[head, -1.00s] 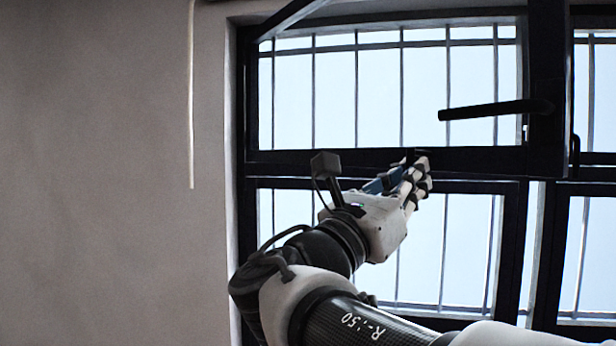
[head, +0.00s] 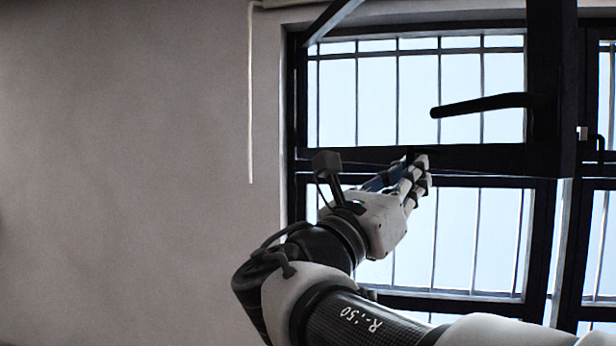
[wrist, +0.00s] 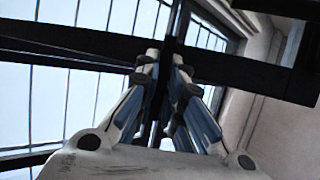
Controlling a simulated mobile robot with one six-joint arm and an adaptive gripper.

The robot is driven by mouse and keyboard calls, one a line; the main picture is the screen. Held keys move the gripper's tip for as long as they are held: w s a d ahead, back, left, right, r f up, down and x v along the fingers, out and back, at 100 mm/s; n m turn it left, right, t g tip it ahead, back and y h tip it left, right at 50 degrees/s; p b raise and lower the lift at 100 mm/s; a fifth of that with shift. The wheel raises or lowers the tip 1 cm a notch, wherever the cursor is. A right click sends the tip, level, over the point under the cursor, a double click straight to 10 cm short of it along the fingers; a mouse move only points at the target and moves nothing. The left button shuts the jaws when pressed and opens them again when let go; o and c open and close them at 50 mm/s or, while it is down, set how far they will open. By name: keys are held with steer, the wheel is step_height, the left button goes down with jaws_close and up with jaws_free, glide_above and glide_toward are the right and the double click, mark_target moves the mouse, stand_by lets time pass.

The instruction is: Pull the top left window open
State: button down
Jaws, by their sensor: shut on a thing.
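The top left window (head: 480,158) has a dark frame and a dark lever handle (head: 485,104) on its right side. Its right edge stands out from the surrounding frame toward me, so it is partly open. My gripper (head: 418,166) is at the window's bottom rail, left of and below the handle. In the wrist view my gripper (wrist: 165,60) has its fingers close together at the dark bottom rail (wrist: 85,45), shut on the window frame. The exact contact is hidden by the fingers.
A lower window (head: 300,232) sits below, and another window (head: 605,90) is at the right, both with bars behind the panes. A pale cord (head: 250,110) hangs on the bare grey wall (head: 120,150) at left.

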steer(key=shift+d, duration=0.15)
steer(key=c, duration=1.7)
jaws_free()
steer(key=v, duration=1.2)
steer(key=shift+f, duration=0.1)
